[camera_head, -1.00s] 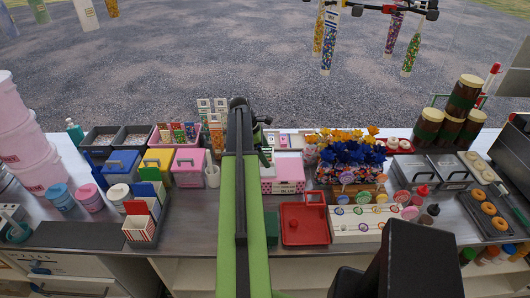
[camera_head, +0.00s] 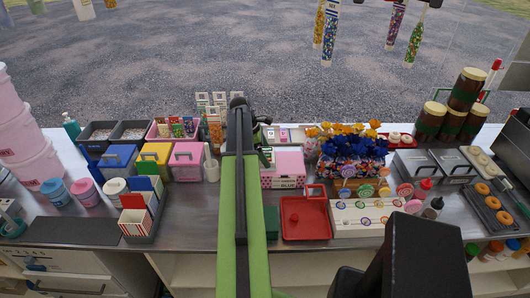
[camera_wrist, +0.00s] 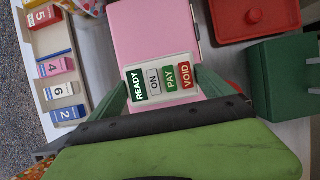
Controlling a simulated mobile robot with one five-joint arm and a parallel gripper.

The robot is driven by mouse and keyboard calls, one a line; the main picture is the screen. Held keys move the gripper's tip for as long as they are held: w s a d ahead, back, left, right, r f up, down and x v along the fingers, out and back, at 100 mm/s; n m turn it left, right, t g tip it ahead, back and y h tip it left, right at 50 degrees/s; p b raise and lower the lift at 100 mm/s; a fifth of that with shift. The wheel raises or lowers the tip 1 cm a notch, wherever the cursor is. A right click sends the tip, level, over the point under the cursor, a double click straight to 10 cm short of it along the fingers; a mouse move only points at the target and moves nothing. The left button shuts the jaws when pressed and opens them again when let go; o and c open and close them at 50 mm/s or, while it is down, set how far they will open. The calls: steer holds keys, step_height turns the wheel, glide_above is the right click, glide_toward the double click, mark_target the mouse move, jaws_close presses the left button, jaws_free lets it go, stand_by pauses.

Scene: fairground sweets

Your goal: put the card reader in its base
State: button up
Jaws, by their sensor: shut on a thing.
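The card reader (camera_wrist: 162,79), a pale panel with READY, ON, PAY and VOID labels, shows in the wrist view. My gripper (camera_wrist: 163,88) is shut on it, one green finger at each side. It is over or in front of a pink box (camera_wrist: 150,30); I cannot tell the gap. A dark green block (camera_wrist: 279,80) stands to the right in the wrist view, and shows in the head view (camera_head: 271,222). I cannot tell whether it is the base. My arm hides the gripper's fingertips and the reader in the head view.
A red tray (camera_head: 305,235) lies right of the green block. In the wrist view, several numbered blocks (camera_wrist: 60,67) stand in a tray at left.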

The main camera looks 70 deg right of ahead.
steer(key=shift+f, duration=0.15)
steer(key=shift+f+b, duration=0.3)
steer(key=shift+b, duration=0.1)
steer(key=shift+a, duration=0.15)
steer(key=o, duration=1.2)
steer(key=shift+o, duration=0.2)
steer(key=shift+a, duration=0.1)
